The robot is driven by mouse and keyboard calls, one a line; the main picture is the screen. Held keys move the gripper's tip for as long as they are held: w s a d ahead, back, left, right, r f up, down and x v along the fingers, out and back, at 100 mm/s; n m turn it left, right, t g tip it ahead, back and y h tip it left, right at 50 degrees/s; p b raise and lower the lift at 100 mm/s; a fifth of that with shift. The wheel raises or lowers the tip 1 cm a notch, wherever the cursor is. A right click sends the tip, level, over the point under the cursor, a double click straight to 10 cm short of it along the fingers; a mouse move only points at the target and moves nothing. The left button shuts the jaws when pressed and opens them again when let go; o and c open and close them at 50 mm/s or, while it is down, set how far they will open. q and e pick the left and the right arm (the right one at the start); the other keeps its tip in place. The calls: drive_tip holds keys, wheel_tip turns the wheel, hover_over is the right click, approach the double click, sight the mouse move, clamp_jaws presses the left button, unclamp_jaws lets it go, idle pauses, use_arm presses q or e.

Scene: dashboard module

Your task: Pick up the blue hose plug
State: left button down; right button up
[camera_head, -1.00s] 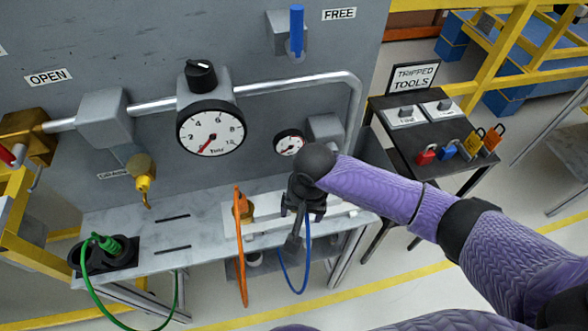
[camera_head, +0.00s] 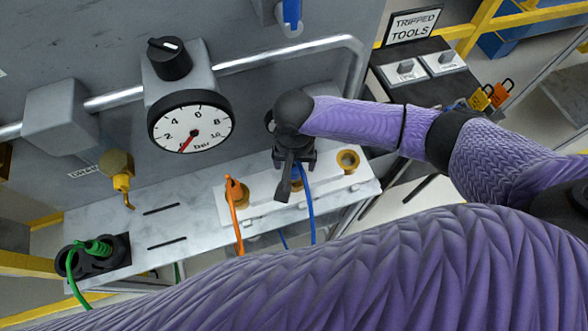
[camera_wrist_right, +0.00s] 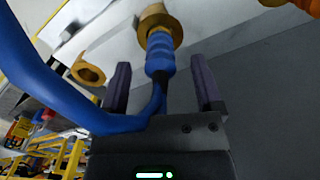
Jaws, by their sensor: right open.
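The blue hose plug (camera_wrist_right: 160,55) is seated in a brass socket (camera_wrist_right: 157,24) in the right wrist view. My right gripper (camera_wrist_right: 161,66) is open, with one finger on each side of the plug and a visible gap to each. In the head view my right gripper (camera_head: 295,163) is over the white socket strip and mostly hides the plug. The blue hose (camera_head: 307,205) hangs down beside it; in the wrist view it loops to the left. My left gripper is not in view.
An orange hose (camera_head: 235,218) is in the socket to the left, and an empty brass socket (camera_head: 348,160) is to the right. A green plug (camera_head: 97,248) sits in a black holder at the left. A large gauge (camera_head: 191,126) and pipe are behind.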

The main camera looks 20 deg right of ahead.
drive_tip(key=shift+r, duration=0.1)
clamp_jaws()
